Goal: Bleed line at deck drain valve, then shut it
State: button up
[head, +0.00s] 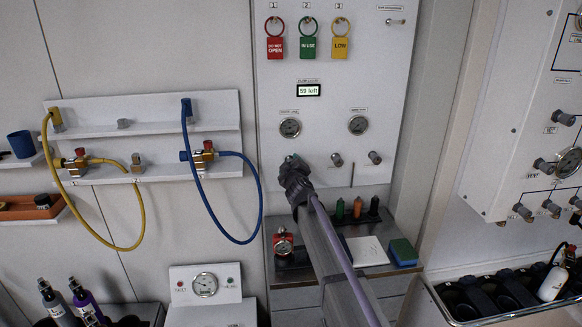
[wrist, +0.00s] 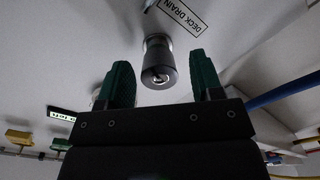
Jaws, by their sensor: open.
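The deck drain valve is a short dark cylindrical knob (wrist: 158,62) on the pale panel, beside a label reading "DECK DRAIN" (wrist: 182,14) in the wrist view. My gripper (wrist: 161,78) has two green fingers, spread apart, with the knob showing in the gap between them. I see clear space between each finger and the knob; how deep the knob sits between the fingers is hard to tell.
Two similar knobs (head: 337,159) (head: 375,157) stick out to the right of my gripper. Gauges (head: 290,128) and a display reading "59 left" (head: 308,90) are above. A blue hose (head: 190,160) hangs to the left. A shelf with small items (head: 365,250) lies below.

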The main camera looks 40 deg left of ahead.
jog(key=v, duration=1)
jog(key=shift+s+d, duration=0.2)
jog(key=shift+d, duration=0.05)
dwell(6.8)
